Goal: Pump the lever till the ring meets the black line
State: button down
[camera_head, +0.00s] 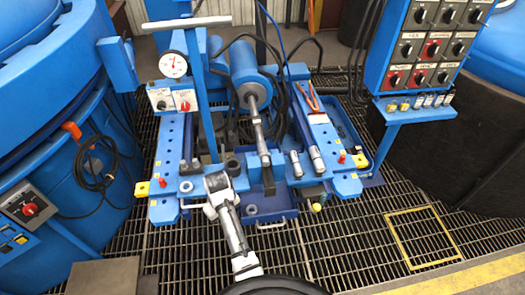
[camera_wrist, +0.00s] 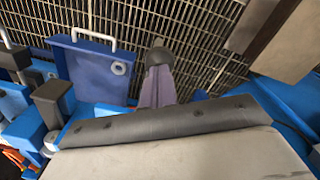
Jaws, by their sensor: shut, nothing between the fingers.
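A tall blue lever (camera_head: 198,85) with a pale crossbar grip (camera_head: 188,22) stands upright at the left of the blue press frame. A blue cylinder (camera_head: 246,66) lies behind, with a grey rod (camera_head: 257,128) reaching toward the front. I cannot make out which ring or black line is meant at this size. My gripper (camera_head: 216,183) is over the front beam, below and apart from the lever's grip. Its dark fingertips (camera_wrist: 158,56) are together and empty in the wrist view, above the floor grating. The lever's grip is not seen there.
A white dial gauge (camera_head: 173,64) stands beside the lever. A blue tray (camera_head: 272,212) sits at the front; it also shows in the wrist view (camera_wrist: 85,66). A blue switch panel (camera_head: 412,50) is at right. Free grating (camera_head: 370,235) lies front right.

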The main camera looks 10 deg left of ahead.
jog(key=shift+s+d+f+b, duration=0.1)
jog(key=shift+s+f+b, duration=0.3)
jog(key=shift+f, duration=0.8)
jog(key=shift+s+d+f+b, duration=0.15)
jog(key=shift+f+b, duration=0.3)
jog(key=shift+f, duration=0.7)
jog(key=shift+s+f+b, duration=0.35)
jog(key=shift+f+b, duration=0.1)
jog(key=shift+f, duration=0.75)
jog(key=w+r+p, duration=0.1)
jog(key=r, duration=0.2)
jog(key=r+p, duration=0.1)
jog(key=r, duration=0.3)
jog(key=w+r+p, duration=0.1)
jog(key=r+p, duration=0.1)
jog(key=r, duration=0.2)
jog(key=shift+w+a, duration=0.3)
jog(key=shift+a, duration=0.05)
jog(key=shift+f, duration=0.1)
jog(key=shift+s+d+f+b, duration=0.1)
jog(key=shift+s+f+b, duration=0.45)
jog(key=shift+f, duration=1.25)
jog(key=shift+s+d+f+b, duration=0.25)
jog(key=shift+f+b, duration=0.5)
jog(key=shift+f, duration=1.05)
jog(key=shift+s+f+b, duration=0.5)
jog(key=shift+f+b, duration=0.15)
jog(key=shift+f, duration=1.15)
